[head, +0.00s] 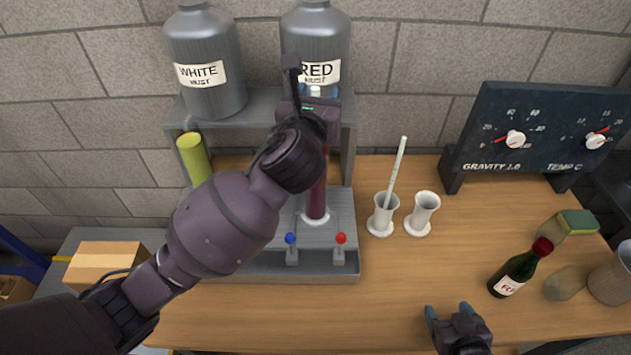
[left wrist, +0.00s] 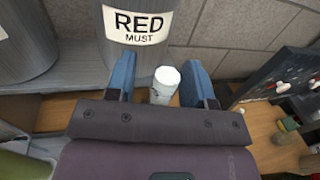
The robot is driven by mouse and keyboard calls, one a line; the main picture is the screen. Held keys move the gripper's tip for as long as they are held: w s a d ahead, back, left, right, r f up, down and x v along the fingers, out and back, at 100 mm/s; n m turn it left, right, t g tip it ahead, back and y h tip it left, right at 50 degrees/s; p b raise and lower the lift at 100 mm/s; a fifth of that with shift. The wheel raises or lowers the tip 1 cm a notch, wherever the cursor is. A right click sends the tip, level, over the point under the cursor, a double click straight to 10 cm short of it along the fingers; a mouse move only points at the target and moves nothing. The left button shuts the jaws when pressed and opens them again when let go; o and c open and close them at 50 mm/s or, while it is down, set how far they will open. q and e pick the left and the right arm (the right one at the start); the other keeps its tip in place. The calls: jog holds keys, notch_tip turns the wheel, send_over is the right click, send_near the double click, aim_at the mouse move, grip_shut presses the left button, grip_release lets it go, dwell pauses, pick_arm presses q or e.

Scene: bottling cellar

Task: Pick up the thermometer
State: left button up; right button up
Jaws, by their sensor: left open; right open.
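A slim pale rod (head: 397,170), which looks like a thermometer or a similar instrument, stands tilted in a white cylinder cup (head: 382,215) right of the rack. A white-topped piece (head: 315,91) rises above a dark red tube (head: 317,195) under the RED tank. I cannot tell which of the two is the thermometer. My left gripper (head: 319,93) is open around the white-topped piece, which shows between the blue fingers in the left wrist view (left wrist: 166,80); contact is not clear. My arm hides part of the tube. My right gripper (head: 455,312) is open and empty at the table's front.
WHITE (head: 208,95) and RED (head: 316,25) tanks stand on the grey shelf. An empty white cup (head: 423,212) stands beside the rod's cup. The gauge board (head: 545,120), a dark bottle (head: 515,272) and a sponge (head: 577,222) are at right. The table's middle front is clear.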

jog(key=shift+w+r, duration=0.15)
jog(key=shift+r, duration=0.05)
pick_arm(q)
jog(key=c, duration=0.9)
pick_arm(e)
jog(key=shift+s+d+f, duration=0.15)
jog(key=shift+s+f, duration=0.25)
jog(key=shift+s, duration=0.05)
pick_arm(q)
jog(key=shift+r, duration=0.2)
pick_arm(e)
jog(key=shift+s, duration=0.1)
jog(key=shift+w+r+p, duration=0.25)
jog(key=shift+r+p, duration=0.4)
jog(key=shift+p, duration=0.05)
jog(key=shift+s, duration=0.1)
pick_arm(q)
notch_tip(320, 180, up, 20)
pick_arm(e)
jog(key=shift+s+f, duration=0.1)
pick_arm(q)
jog(key=shift+f, duration=0.15)
